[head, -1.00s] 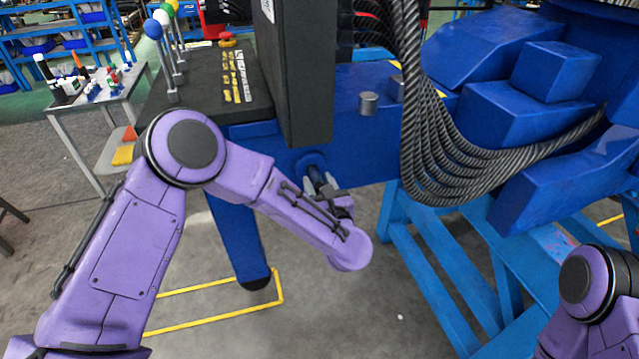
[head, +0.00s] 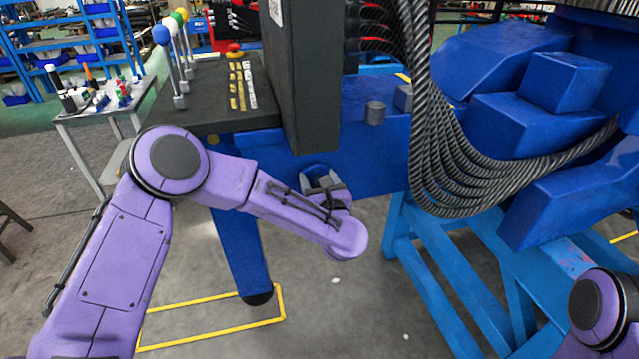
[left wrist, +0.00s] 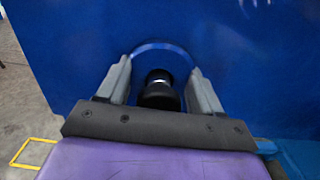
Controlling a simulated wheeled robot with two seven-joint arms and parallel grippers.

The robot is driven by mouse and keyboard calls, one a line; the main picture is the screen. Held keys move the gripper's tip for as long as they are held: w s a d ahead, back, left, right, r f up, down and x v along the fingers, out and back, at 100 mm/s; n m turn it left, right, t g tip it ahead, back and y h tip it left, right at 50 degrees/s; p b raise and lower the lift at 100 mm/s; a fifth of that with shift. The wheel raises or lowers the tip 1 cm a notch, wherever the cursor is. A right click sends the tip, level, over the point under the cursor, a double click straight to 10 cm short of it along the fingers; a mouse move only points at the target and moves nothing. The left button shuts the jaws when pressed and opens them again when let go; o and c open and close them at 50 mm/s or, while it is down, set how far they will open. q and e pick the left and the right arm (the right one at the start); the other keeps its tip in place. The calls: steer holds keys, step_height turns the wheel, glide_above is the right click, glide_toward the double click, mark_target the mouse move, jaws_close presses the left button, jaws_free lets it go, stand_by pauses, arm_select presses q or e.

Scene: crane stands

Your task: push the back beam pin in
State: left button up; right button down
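The back beam pin (left wrist: 160,90) is a short black cylinder with a lighter ring. In the left wrist view it stands in a round blue collar (left wrist: 150,47) on the face of the blue beam (left wrist: 250,60). My left gripper (left wrist: 162,80) has one grey finger on each side of the pin, with visible gaps, so it looks open around it. In the head view my left gripper (head: 320,180) is at the beam's (head: 375,150) near face, below the dark upright block; it mostly hides the pin there. My right gripper is out of view.
A dark upright block (head: 303,80) rises just above my left gripper. Thick black cables (head: 470,170) hang to the right, over a blue stand frame (head: 450,270). A blue leg (head: 240,255) stands below the beam. A small table (head: 95,110) is at far left.

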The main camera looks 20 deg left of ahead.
arm_select(q)
steer(key=shift+f, duration=0.1)
steer(key=shift+s+d, duration=0.2)
steer(key=shift+d, duration=0.05)
steer(key=b+v, duration=0.3)
steer(key=v, duration=0.7)
